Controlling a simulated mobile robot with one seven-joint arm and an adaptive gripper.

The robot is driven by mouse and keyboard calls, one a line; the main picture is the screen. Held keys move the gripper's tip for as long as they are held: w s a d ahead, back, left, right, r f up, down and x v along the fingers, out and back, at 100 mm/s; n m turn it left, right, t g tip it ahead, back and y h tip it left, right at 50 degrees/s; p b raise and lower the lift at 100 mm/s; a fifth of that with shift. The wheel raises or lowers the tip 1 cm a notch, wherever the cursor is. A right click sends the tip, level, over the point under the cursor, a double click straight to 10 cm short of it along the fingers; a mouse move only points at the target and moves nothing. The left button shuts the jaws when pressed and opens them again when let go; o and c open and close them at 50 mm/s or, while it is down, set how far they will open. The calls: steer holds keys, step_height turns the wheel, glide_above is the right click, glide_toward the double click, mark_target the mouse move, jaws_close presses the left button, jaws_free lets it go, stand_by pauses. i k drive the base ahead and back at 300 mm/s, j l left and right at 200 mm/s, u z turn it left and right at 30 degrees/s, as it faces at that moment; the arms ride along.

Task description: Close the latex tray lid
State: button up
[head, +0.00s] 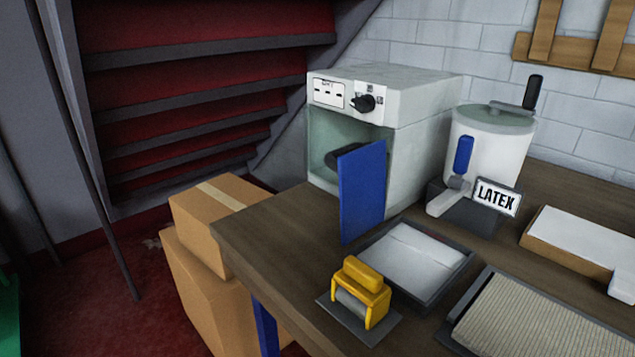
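A shallow dark-framed tray (462,268) lies on the workbench, with a smooth pale grey-white surface inside its rim. I take it for the latex tray, as it lies just in front of the dispenser labelled LATEX. I cannot make out a separate lid on it, nor tell whether the pale surface is latex or a cover. A blue upright panel (363,190) stands at the tray's far left. It seems to be the open door of the grey machine, at the right side of its opening. My gripper is not in view.
The grey machine (425,100) and white LATEX dispenser (490,145) stand behind the tray. A yellow roller tool (365,290) sits in front of it. A ribbed mat (530,325) and a cardboard box (570,245) lie right. Cardboard boxes (215,215) stand left of the workbench (265,240).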

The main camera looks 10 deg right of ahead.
mark_target(360, 168)
steer(key=i+j, duration=0.15)
steer(key=j, duration=0.25)
steer(key=i+j, duration=0.2)
steer(key=j, duration=0.2)
steer(key=i+j, duration=0.15)
steer(key=j, duration=0.25)
steer(key=i+j, duration=0.2)
steer(key=j, duration=0.2)
steer(key=i+j, duration=0.15)
steer(key=j, duration=0.25)
steer(key=i+j, duration=0.2)
steer(key=j, duration=0.2)
steer(key=i+j+z, duration=0.1)
steer(key=j+z, duration=0.3)
steer(key=i+j+z, duration=0.1)
steer(key=j+z, duration=0.2)
steer(key=z, duration=1.55)
steer(key=i+j, duration=0.2)
steer(key=i+j+z, duration=0.15)
steer(key=j, duration=0.2)
